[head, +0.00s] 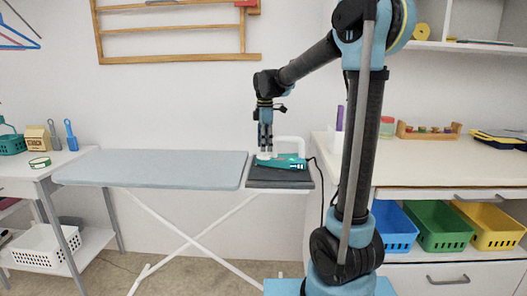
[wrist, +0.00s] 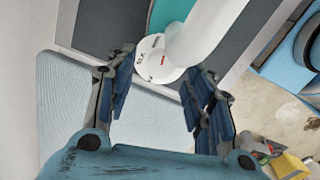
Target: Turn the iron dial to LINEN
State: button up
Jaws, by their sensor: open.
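The teal iron (head: 286,164) with a white handle (head: 292,140) rests on the dark pad at the right end of the ironing board (head: 150,168). My gripper (head: 265,150) points down over the iron's left part. The lettering is too small to read surely. My open gripper (wrist: 158,72) has one finger on each side of the dial; I cannot tell whether they touch it. The white handle (wrist: 208,30) partly covers the dial's upper right.
A white counter (head: 430,165) with coloured bins stands right of the board. A side table (head: 50,165) stands at the left, holding a carton, brushes and a green basket. A wooden rack (head: 180,58) hangs on the wall. The board's left part is clear.

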aim_at(265, 154)
jog(key=shift+f, duration=1.3)
jog(key=c, duration=1.1)
jog(key=shift+m, duration=0.3)
jog(key=m, duration=0.4)
jog(key=o, duration=1.1)
